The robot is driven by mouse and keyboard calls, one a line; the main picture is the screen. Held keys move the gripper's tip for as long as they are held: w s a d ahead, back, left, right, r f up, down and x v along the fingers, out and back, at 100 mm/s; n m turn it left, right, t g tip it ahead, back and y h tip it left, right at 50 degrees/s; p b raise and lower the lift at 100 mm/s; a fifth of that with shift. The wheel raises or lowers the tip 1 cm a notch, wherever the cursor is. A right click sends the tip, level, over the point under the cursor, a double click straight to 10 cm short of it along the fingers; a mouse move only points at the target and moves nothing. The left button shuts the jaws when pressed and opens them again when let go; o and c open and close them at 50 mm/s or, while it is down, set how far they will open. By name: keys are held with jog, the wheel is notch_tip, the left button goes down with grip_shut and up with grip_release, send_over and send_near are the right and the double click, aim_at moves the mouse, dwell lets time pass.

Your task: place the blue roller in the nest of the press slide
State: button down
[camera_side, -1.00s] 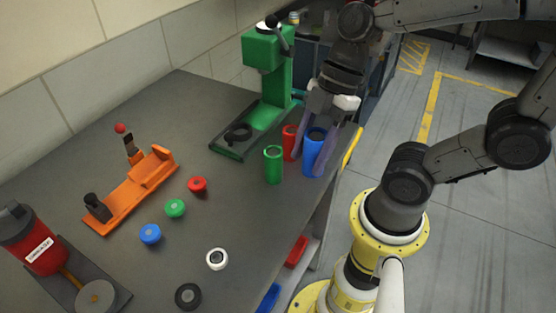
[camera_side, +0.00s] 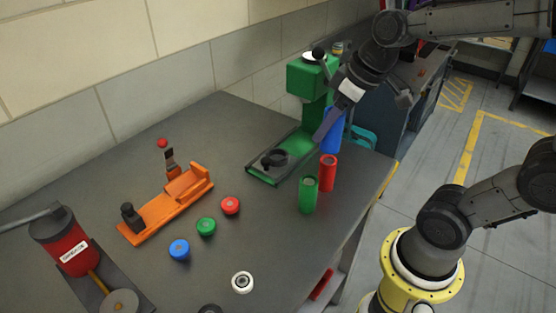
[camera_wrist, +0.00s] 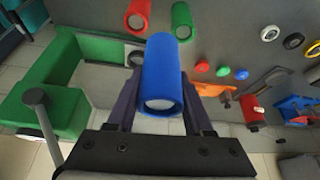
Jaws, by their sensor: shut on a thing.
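My gripper (camera_side: 334,125) is shut on the blue roller (camera_side: 332,138), which looks roughly upright beside the green press (camera_side: 310,82). In the wrist view the blue roller (camera_wrist: 165,65) sits between both fingers of my gripper (camera_wrist: 160,98). The press slide (camera_side: 262,178) extends toward the front left from the press. Its nest is a dark ring (camera_side: 274,159) on the slide, to the left of and nearer the camera than the held roller. In the wrist view the nest (camera_wrist: 137,57) shows partly, beside the roller.
A red roller (camera_side: 328,173) and a green roller (camera_side: 308,195) stand near the slide. Open table lies in front of the slide.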

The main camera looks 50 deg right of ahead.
jog(key=w+d, duration=0.1)
jog(key=w, duration=0.1)
jog(key=m, duration=0.1)
send_near(270, 151)
jog(key=shift+w+a+f+h, duration=0.15)
jog(key=shift+w+f, duration=0.15)
jog(key=shift+w, duration=0.2)
jog(key=shift+w+a+f+h, duration=0.15)
jog(key=shift+w+a+f, duration=0.1)
jog(key=shift+w, duration=0.25)
jog(key=shift+w+f, duration=0.15)
jog(key=shift+f, duration=0.05)
jog(key=shift+w+d+f, duration=0.1)
jog(key=shift+w+f, duration=0.05)
jog(key=shift+f, duration=0.8)
jog(key=shift+w+f, duration=0.15)
jog(key=shift+f, duration=0.8)
jog(key=shift+f, duration=0.15)
jog(key=c, duration=0.6)
grip_release()
